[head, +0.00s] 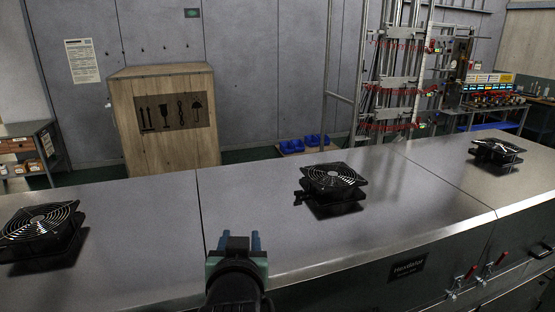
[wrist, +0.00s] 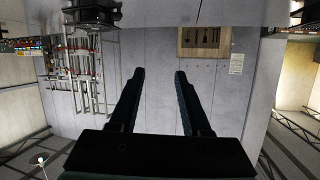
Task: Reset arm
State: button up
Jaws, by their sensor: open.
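My gripper (head: 241,243) is at the bottom middle of the head view, at the front of the grey metal dryer top (head: 256,200). In the wrist view my gripper (wrist: 158,75) shows two dark fingers held apart with nothing between them. The wrist view is upside down, with the dryer along its upper edge and the wall behind the fingers. No object touches the fingers.
Black fans stand on the dryer top at left (head: 41,232), middle (head: 333,183) and right (head: 497,152). A wooden crate (head: 165,120), blue bins (head: 312,141) and a metal rack (head: 400,80) stand behind. Red-handled clamps (head: 487,270) are on the dryer front.

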jog(key=s+d+r+t+h, duration=0.1)
jog(key=s+d+r+t, duration=0.15)
jog(key=r, duration=0.25)
jog(key=s+d+r+t+h, duration=0.1)
jog(key=s+d+r, duration=0.25)
jog(key=r, duration=0.25)
jog(key=s+r+t+b, duration=0.9)
jog(key=s+r+b, duration=0.2)
jog(key=s+r, duration=0.1)
jog(key=shift+s+d+r+y+b, duration=0.15)
jog(key=shift+d+r+y+b, duration=0.1)
jog(key=shift+r+y+b, duration=0.2)
jog(key=shift+t, duration=0.25)
